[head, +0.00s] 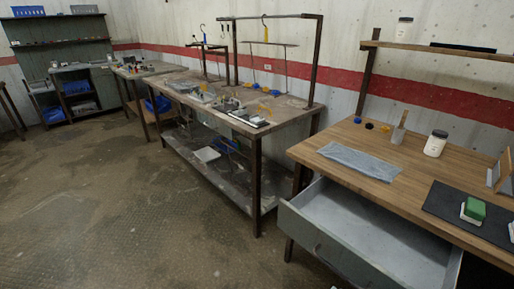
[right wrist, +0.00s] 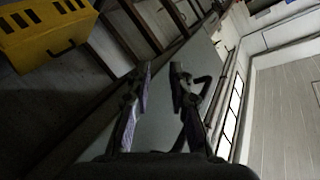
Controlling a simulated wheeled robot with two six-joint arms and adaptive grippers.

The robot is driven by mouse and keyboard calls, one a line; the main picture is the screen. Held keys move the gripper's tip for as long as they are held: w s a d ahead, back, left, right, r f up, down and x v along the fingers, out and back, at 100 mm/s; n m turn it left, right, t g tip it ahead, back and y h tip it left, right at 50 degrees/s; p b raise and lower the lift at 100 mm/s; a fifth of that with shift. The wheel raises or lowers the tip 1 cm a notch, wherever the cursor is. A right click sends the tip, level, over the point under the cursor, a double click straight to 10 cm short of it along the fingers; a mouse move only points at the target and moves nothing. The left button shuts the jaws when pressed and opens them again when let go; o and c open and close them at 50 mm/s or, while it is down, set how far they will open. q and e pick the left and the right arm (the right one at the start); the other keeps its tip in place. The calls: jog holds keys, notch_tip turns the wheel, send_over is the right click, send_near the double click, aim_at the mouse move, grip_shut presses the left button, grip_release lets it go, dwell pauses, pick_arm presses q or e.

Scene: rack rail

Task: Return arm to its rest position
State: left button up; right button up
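My right gripper (right wrist: 161,74) shows in the right wrist view, its two fingers apart with a clear gap and nothing between them. Its view is tilted, and it points toward a grey panel-like surface (right wrist: 158,115) behind the fingers. How far off that surface is, I cannot tell. Neither gripper shows in the head view, and my left gripper is in no frame.
An open, empty-looking drawer (head: 365,235) juts out from the wooden desk (head: 375,165) at right. A long workbench (head: 290,112) with a hanging rail stands behind. The floor (head: 130,200) at left is clear. A yellow box (right wrist: 45,35) shows in the right wrist view.

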jog(key=s+r+n+g+h, duration=0.1)
jog(key=s+n+g+h, duration=0.3)
jog(key=s+n+g, duration=0.5)
notch_tip(320, 180, down, 27)
jog(key=s+d+m+g, duration=0.1)
jog(key=d+m+g, duration=0.1)
jog(key=m+g, duration=0.15)
jog(key=s+d+f+g, duration=0.1)
jog(key=s+f, duration=1.5)
jog(key=s, duration=0.3)
notch_tip(320, 180, up, 12)
jog(key=p, duration=1.2)
jog(key=shift+w+d, duration=0.15)
jog(key=shift+d, duration=0.1)
